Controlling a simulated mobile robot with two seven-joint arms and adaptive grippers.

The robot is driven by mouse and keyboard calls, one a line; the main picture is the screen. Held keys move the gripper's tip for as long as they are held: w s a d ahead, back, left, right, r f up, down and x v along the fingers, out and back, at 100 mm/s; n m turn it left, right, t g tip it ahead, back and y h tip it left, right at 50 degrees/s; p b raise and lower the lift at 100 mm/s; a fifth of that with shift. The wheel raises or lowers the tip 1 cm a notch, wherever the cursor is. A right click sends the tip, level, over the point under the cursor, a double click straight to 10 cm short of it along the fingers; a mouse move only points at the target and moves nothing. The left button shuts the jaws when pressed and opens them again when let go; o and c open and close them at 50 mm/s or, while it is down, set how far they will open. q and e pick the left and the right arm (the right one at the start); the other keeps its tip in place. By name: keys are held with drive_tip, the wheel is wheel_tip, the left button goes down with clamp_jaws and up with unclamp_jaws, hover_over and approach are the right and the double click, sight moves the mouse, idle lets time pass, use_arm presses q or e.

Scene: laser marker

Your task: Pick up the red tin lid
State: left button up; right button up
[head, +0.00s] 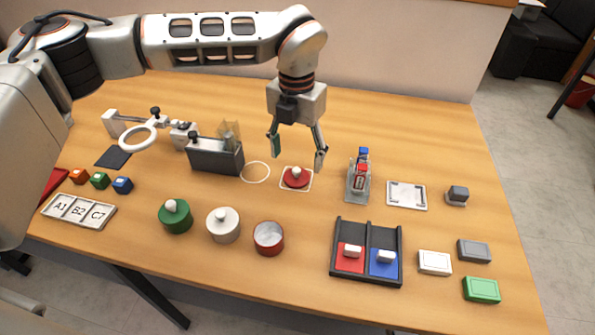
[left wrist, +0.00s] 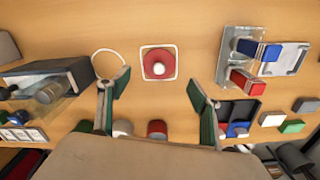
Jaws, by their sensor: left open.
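The red tin lid (head: 295,179) is a flat red disc with a white knob. It lies inside a pale square outline on the table, and it also shows in the left wrist view (left wrist: 158,62). My left gripper (head: 297,153) is open and empty, above the table just behind and over the lid. In the left wrist view its two green-padded fingers (left wrist: 160,92) stand wide apart, with the lid ahead between them. An open red tin (head: 268,238) stands in front of the lid. My right gripper is not in view.
A green tin (head: 175,216) and a white tin (head: 223,225), both lidded, stand front left. A dark box (head: 215,157) stands left of the lid. A grey stand with red and blue parts (head: 358,180) is to the right. A black two-bay tray (head: 368,252) sits front right.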

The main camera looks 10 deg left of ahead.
sight(297, 169)
use_arm(q)
drive_tip(key=shift+w+f, duration=0.15)
drive_tip(key=shift+f, duration=1.25)
drive_tip(key=shift+w+f, duration=0.15)
drive_tip(key=shift+f, duration=1.2)
drive_tip(key=c, duration=0.9)
